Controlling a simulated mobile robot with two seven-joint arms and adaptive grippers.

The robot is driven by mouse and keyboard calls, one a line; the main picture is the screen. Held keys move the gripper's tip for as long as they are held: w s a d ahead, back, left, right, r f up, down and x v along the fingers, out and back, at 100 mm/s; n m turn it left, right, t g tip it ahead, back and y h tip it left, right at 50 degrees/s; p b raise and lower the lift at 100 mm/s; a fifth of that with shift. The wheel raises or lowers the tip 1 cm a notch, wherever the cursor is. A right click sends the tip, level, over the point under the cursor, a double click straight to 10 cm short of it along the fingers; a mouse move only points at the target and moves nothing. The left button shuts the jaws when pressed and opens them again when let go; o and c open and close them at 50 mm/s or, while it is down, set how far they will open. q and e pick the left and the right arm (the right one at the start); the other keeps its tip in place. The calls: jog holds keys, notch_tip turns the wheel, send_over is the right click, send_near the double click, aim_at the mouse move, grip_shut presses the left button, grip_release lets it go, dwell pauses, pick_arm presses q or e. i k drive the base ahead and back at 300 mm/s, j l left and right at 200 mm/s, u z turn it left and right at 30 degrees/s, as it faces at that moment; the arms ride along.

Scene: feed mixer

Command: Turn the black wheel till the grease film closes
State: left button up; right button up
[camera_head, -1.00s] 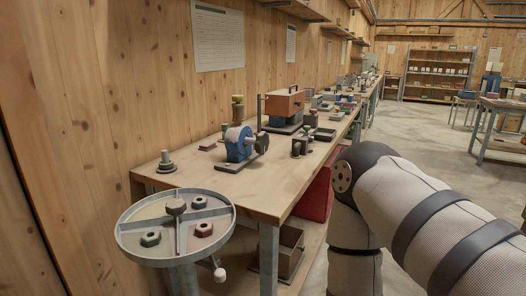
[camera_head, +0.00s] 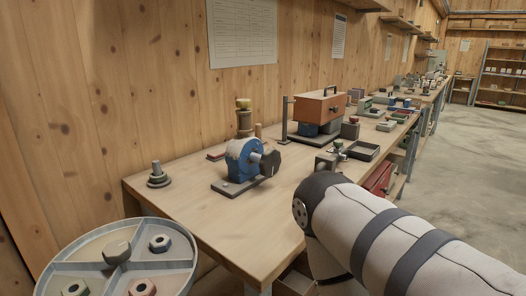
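A small blue device (camera_head: 238,168) stands on a dark base plate on the wooden bench (camera_head: 200,216). A dark, nearly black wheel (camera_head: 268,162) sits on its right side, on a light grey hub. No grease film can be made out at this distance. My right arm comes in from the lower right and passes in front of the bench's right side. Its gripper is not in view. My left arm and gripper are not in view.
A threaded stud (camera_head: 157,175) is on the bench's left. An orange-brown box device (camera_head: 318,104) stands behind right.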

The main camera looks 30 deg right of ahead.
aim_at(270, 162)
jog(key=i+l+u, duration=0.1)
jog(key=l+u, duration=0.15)
jog(key=l, duration=0.3)
jog(key=l+u, duration=0.25)
jog(key=l, duration=0.25)
jog(key=l+u, duration=0.25)
jog(key=l, duration=0.3)
jog(key=l+u, duration=0.2)
jog(key=l, duration=0.35)
jog(key=k+l+u, duration=0.1)
jog(key=l+u, duration=0.15)
jog(key=l, duration=0.3)
jog(key=k+l+u, duration=0.1)
jog(key=l+u, duration=0.15)
jog(key=l, duration=0.3)
jog(key=k+l+u, duration=0.25)
jog(key=l, duration=0.2)
jog(key=k+l+u, duration=0.25)
jog(key=l, duration=0.25)
jog(key=k+l+z, duration=0.2)
jog(key=k, duration=0.15)
jog(key=k+z, duration=0.2)
jog(key=i+j+u, duration=0.1)
jog(key=i+u, duration=0.15)
jog(key=i, duration=0.15)
jog(key=i+l+u, duration=0.1)
jog(key=u, duration=0.15)
jog(key=i, duration=0.05)
